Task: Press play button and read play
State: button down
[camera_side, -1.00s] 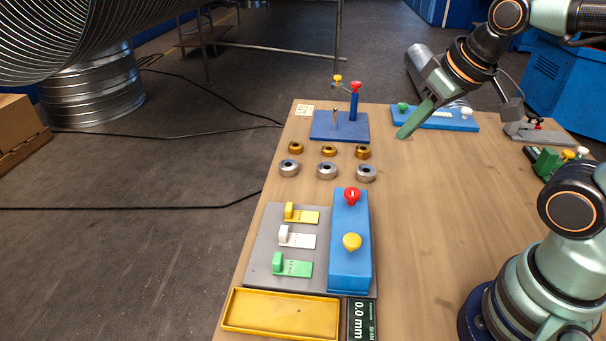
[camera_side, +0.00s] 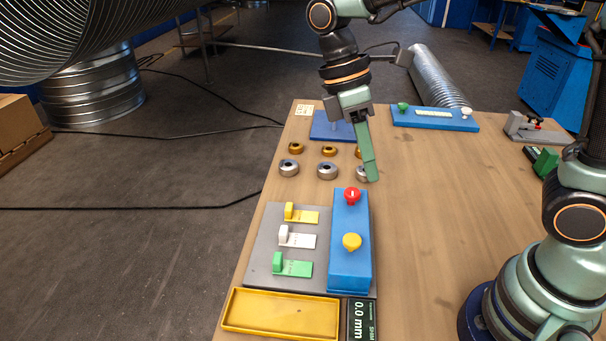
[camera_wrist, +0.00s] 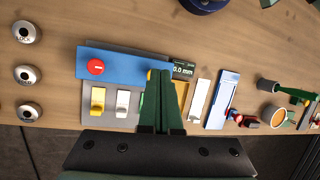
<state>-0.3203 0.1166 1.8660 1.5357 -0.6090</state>
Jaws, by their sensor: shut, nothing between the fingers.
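A blue box (camera_side: 349,265) on the bench carries a red button (camera_side: 352,196) at its far end and a yellow knob-like button (camera_side: 352,242) nearer the camera. Which one is the play button I cannot tell. A small dark display (camera_side: 361,318) at the box's near end reads 0.0 mm. My gripper (camera_side: 372,178) is shut and empty, pointing down above the bench just beyond the red button, apart from it. In the wrist view the red button (camera_wrist: 96,66) is clear, while my fingers (camera_wrist: 161,76) partly cover the yellow one. The display (camera_wrist: 183,70) shows beside them.
A grey plate (camera_side: 258,262) left of the box holds yellow, white and green tabs. A yellow tray (camera_side: 280,313) lies in front. Several metal rings (camera_side: 327,171) stand beyond the plate. A blue stand (camera_side: 325,126) is behind my gripper. The bench right of the box is clear.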

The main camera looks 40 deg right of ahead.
jog(key=a+n+g, duration=0.1)
jog(key=a+f+n+h, duration=0.1)
jog(key=a+n+g, duration=0.1)
jog(key=shift+s+f+g+h, duration=0.25)
jog(key=shift+f+g+h, duration=0.05)
jog(key=shift+f, duration=0.15)
send_near(357, 242)
jog(key=shift+s+r+x, duration=0.15)
jog(key=shift+x, duration=0.75)
jog(key=shift+s+r+x, duration=0.1)
jog(key=shift+s+x, duration=0.1)
jog(key=shift+x, duration=0.75)
jog(key=shift+s+r+x, duration=0.15)
jog(key=shift+x, duration=0.75)
jog(key=shift+d+f, duration=0.15)
jog(key=shift+d, duration=0.05)
jog(key=shift+f, duration=0.3)
jog(key=shift+f, duration=0.75)
dwell(0.9)
jog(key=shift+r, duration=1.2)
